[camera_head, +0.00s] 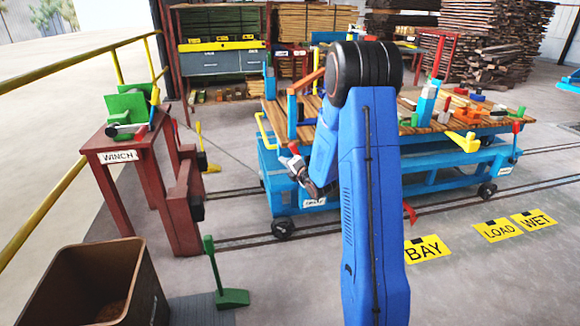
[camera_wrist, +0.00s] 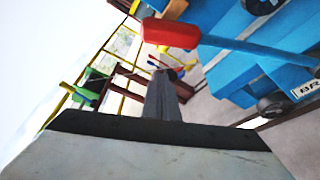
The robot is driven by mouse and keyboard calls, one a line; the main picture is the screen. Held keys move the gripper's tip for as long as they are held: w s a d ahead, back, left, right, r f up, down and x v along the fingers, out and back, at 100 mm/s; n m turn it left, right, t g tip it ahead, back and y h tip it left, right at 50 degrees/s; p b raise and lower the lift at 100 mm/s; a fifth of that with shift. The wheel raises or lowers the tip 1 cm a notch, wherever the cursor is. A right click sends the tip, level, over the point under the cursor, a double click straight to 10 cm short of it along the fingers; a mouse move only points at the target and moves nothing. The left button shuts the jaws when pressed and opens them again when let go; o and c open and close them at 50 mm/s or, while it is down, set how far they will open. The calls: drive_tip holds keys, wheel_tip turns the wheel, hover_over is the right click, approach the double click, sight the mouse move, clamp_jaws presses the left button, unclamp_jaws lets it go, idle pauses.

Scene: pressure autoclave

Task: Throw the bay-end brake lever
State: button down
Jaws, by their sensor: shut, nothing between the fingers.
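The brake lever is a blue bar with a red grip (camera_wrist: 171,33). In the wrist view it crosses the upper part of the picture, its bar running right toward the blue cart (camera_wrist: 235,80). A partly cut-off label (camera_wrist: 306,88) reading "BR" is on the cart. My gripper (camera_wrist: 168,80) is shut and empty, its fingertips below the red grip in the picture and apart from it. In the head view my gripper (camera_head: 302,170) is beside the left end of the cart (camera_head: 285,196), above a small label (camera_head: 314,202). My arm hides part of the cart there.
A dark red winch stand (camera_head: 120,158) is left of the cart, with a brown bin (camera_head: 95,285) and a green pedal lever (camera_head: 230,297) in front. Loaded boards and blocks lie on the cart top. Yellow floor signs (camera_head: 427,249) are at right; open floor lies between.

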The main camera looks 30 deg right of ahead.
drive_tip(key=d, duration=0.1)
drive_tip(key=d+r, duration=0.1)
drive_tip(key=d, duration=0.1)
drive_tip(key=shift+s+d+r, duration=0.2)
drive_tip(key=shift+r, duration=0.1)
drive_tip(key=shift+d, duration=0.1)
